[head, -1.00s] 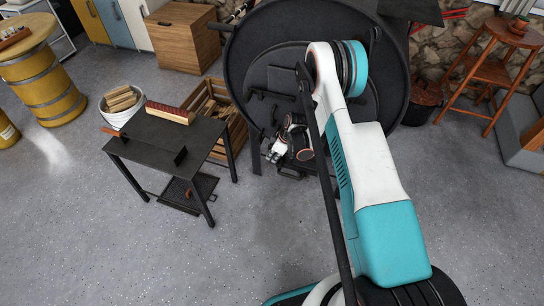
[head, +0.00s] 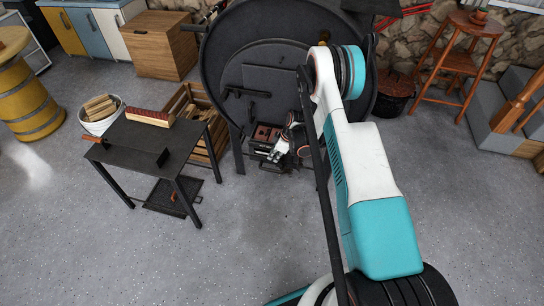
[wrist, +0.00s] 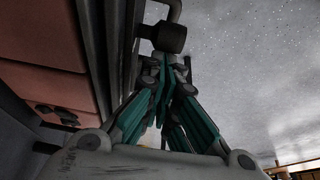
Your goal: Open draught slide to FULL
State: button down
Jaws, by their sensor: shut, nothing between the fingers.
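The black barrel stove (head: 222,75) stands at the back middle in the head view. Low on its front, below the door (head: 268,80), reddish-brown patches (head: 266,133) show in a dark frame, beside my gripper (head: 277,156). In the wrist view, a dark round knob (wrist: 169,38) on a bent rod lies just beyond the fingertips of my gripper (wrist: 162,68). The fingers are together and empty; whether they touch the knob is unclear. Reddish panels (wrist: 52,42) lie left of a dark rail (wrist: 98,45). I cannot tell how far the slide stands open.
A dark metal table (head: 128,145) stands left of the stove, with a brush (head: 150,117) on it. A wooden crate (head: 207,140) lies between them. A wooden stool (head: 455,62) stands at the right. Grey floor is clear in front.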

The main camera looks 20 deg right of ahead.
notch_tip(320, 180, up, 28)
jog(key=s+a+f+m+p, duration=0.1)
jog(key=a+m+p, duration=0.1)
jog(key=p, duration=0.2)
jog(key=s+a+r+m+t+h, duration=0.15)
jog(key=s+r, duration=0.25)
jog(key=r, duration=0.4)
jog(key=s+a+r+m, duration=0.2)
jog(key=s+r, duration=0.2)
jog(key=r, duration=0.4)
jog(key=s+a+r+m+t+h, duration=0.1)
jog(key=s+r, duration=0.3)
jog(key=s, duration=0.8)
jog(key=s+a+r+m+t, duration=0.2)
jog(key=s+r+m, duration=0.2)
jog(key=s, duration=0.9)
jog(key=shift+a+r+h, duration=0.3)
jog(key=shift+r+h, duration=0.05)
jog(key=shift+r, duration=0.25)
